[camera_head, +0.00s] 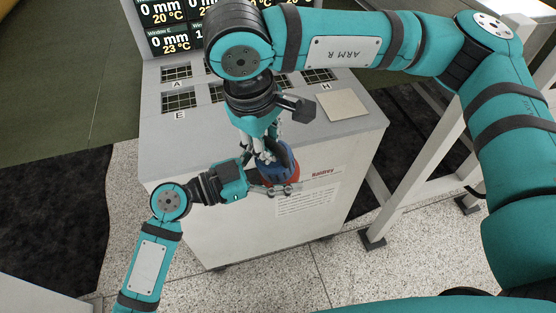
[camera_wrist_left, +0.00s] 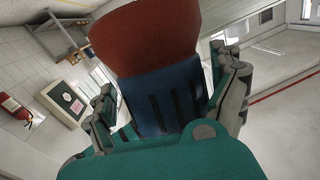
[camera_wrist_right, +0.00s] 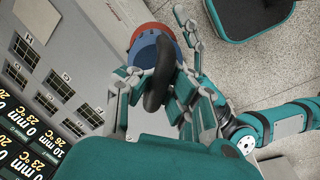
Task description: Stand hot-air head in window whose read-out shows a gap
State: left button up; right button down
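The hot-air head, with its blue body and red rim (camera_head: 284,158), is in front of the white cabinet's top, partly hidden by my grippers. In the left wrist view the red end and blue body (camera_wrist_left: 165,98) fill the middle. My left gripper (camera_head: 272,186) has its fingers on both sides of the blue body, seemingly shut on it. My right gripper (camera_head: 262,150) comes down from above. In the right wrist view its fingers flank the head's black handle (camera_wrist_right: 158,75); whether they press on it is unclear. The gridded windows, such as A (camera_head: 176,73) and E (camera_head: 179,99), lie in the cabinet top.
The read-out board (camera_head: 170,40) stands behind the cabinet (camera_head: 240,225). In the right wrist view one read-out (camera_wrist_right: 50,147) shows 10 mm; its window letter is not legible. A pale square plate (camera_head: 342,105) lies at the top's right. White frame posts (camera_head: 418,175) stand at the right.

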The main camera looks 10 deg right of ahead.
pick_arm(q)
jog(key=shift+s, duration=0.15)
jog(key=c, duration=1.6)
pick_arm(e)
jog(key=shift+w+r, duration=0.15)
pick_arm(q)
jog(key=shift+r, duration=0.2)
jog(key=shift+c, duration=0.4)
pick_arm(e)
jog(key=c, duration=1.9)
grip_release()
jog(key=shift+c, duration=0.2)
pick_arm(q)
jog(key=shift+d, duration=0.1)
pick_arm(e)
jog(key=o, duration=0.7)
jog(key=shift+a, duration=0.1)
jog(key=shift+c, duration=0.2)
pick_arm(q)
jog(key=shift+f, duration=0.1)
jog(key=shift+c, duration=0.2)
jog(key=shift+f, duration=0.1)
